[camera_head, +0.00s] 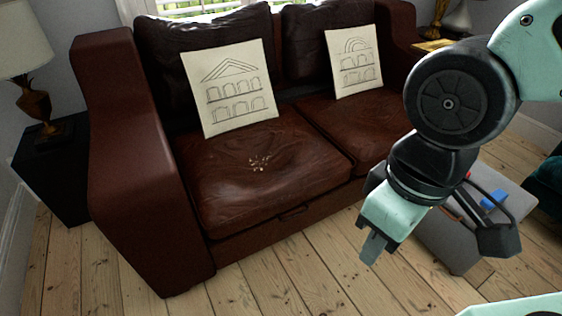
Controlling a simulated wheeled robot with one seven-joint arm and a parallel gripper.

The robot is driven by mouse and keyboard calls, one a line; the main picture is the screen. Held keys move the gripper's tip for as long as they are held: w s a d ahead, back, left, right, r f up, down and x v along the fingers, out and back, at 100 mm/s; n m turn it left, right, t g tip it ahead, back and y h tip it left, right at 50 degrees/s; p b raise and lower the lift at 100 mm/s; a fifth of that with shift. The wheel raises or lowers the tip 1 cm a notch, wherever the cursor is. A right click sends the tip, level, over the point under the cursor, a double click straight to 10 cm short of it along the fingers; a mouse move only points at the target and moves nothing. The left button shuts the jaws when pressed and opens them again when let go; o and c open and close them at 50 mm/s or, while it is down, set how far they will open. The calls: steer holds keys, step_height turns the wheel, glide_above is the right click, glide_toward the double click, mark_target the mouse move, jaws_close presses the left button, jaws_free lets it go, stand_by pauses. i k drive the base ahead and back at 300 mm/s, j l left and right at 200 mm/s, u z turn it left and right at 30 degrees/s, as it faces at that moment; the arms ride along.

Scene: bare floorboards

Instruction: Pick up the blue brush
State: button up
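A small blue object (493,200), possibly the blue brush, lies on top of a grey box-like stand (451,252) at the right. Its shape is too small to make out fully, and my arm hides part of the stand. My gripper (374,248) points downward in front of the sofa, to the left of the stand and apart from the blue object. Its fingers overlap in this view, so I cannot see whether there is a gap between them. I see nothing held in it.
A brown leather sofa (262,175) with cushions fills the middle. A dark side table (55,165) with a lamp (33,100) stands at the left. A dark teal piece of furniture (547,180) is at the right edge. Bare floorboards (290,280) lie open in front.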

mark_target(500, 196)
steer(key=i+z, duration=0.8)
steer(key=i+j+z, duration=0.2)
steer(key=i+z, duration=0.2)
steer(key=i+j+z, duration=0.4)
steer(key=i+l, duration=0.05)
